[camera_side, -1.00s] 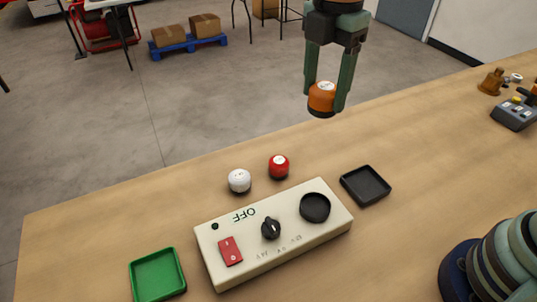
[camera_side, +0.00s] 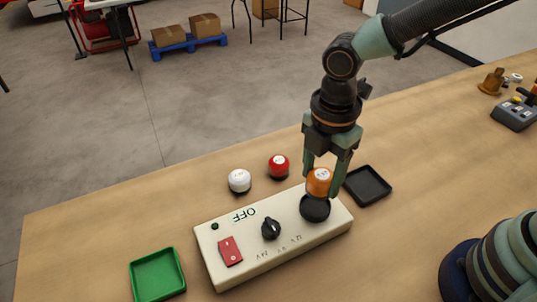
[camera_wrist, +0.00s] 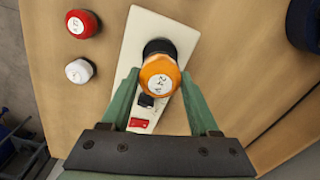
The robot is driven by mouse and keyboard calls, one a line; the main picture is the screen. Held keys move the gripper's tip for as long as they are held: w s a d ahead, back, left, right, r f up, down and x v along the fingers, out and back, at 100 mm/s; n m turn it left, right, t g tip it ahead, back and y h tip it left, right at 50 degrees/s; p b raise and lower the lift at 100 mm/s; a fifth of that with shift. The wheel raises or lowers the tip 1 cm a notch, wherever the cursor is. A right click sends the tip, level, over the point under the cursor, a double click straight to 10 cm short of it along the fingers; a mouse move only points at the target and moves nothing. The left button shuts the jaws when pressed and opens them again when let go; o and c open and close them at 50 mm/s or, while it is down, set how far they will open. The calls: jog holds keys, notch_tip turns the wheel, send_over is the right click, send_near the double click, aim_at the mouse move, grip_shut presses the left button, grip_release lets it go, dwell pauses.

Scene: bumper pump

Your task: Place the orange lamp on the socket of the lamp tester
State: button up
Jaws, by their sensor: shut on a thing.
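The orange lamp (camera_side: 319,180) is between the fingers of my gripper (camera_side: 324,186), which is shut on it. In the wrist view the lamp (camera_wrist: 160,76) shows from above between the green fingertips of my gripper (camera_wrist: 159,82). The lamp tester (camera_side: 225,272) is a cream box with a red switch, a black knob and OFF lettering. Its round black socket (camera_side: 315,211) is at its right end. The lamp appears just above the socket, upright or nearly so. A small gap or contact between them cannot be told. In the wrist view the lamp covers most of the socket (camera_wrist: 157,46).
A white lamp (camera_side: 239,181) and a red lamp (camera_side: 279,167) stand behind the tester. A black tray (camera_side: 387,191) lies to its right, close to my gripper. A green tray (camera_side: 181,281) lies at left. A grey control box (camera_side: 514,117) is at far right.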

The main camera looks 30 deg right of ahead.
aim_at(317, 193)
jog(key=shift+f, duration=2.55)
jog(key=shift+f, duration=0.1)
jog(key=o, duration=1.4)
jog(key=shift+o, duration=0.2)
notch_tip(317, 193, up, 12)
jog(key=shift+f, duration=0.1)
jog(key=shift+w+r, duration=0.1)
jog(key=shift+r, duration=0.15)
jog(key=d+r+m+t, duration=0.2)
jog(key=d+r+m, duration=0.1)
jog(key=d+m, duration=0.7)
jog(key=d+r+m+t, duration=0.2)
jog(key=d+m+t, duration=0.1)
jog(key=d+m, duration=0.7)
jog(key=shift+d+r+m+t, duration=0.3)
jog(key=shift+d+r+m, duration=0.1)
jog(key=shift+m, duration=0.1)
